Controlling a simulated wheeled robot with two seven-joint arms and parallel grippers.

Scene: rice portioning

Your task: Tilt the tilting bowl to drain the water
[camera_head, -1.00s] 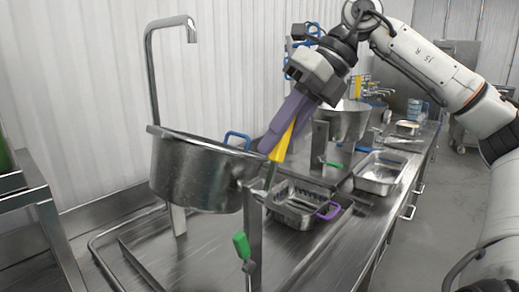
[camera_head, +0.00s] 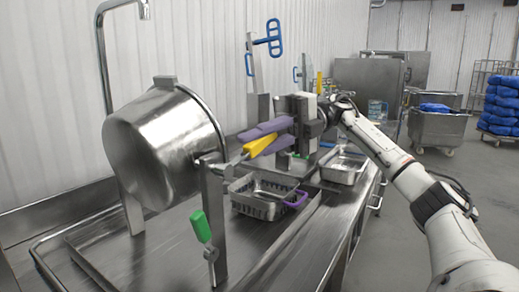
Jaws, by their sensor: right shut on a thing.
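The steel tilting bowl (camera_head: 150,150) hangs on its stand at the left, tipped well over, with its outer wall towards me and its mouth towards the right and away. Its inside is hidden, and I cannot see any water. My right gripper (camera_head: 248,143), with purple fingers, is shut on the yellow handle (camera_head: 262,144) at the right of the bowl. The fingers point left along the handle. My left gripper is out of view.
A steel basket with a purple handle (camera_head: 293,200) and a steel pan (camera_head: 343,170) sit on the counter to the right. A tap (camera_head: 102,50) rises behind the bowl.

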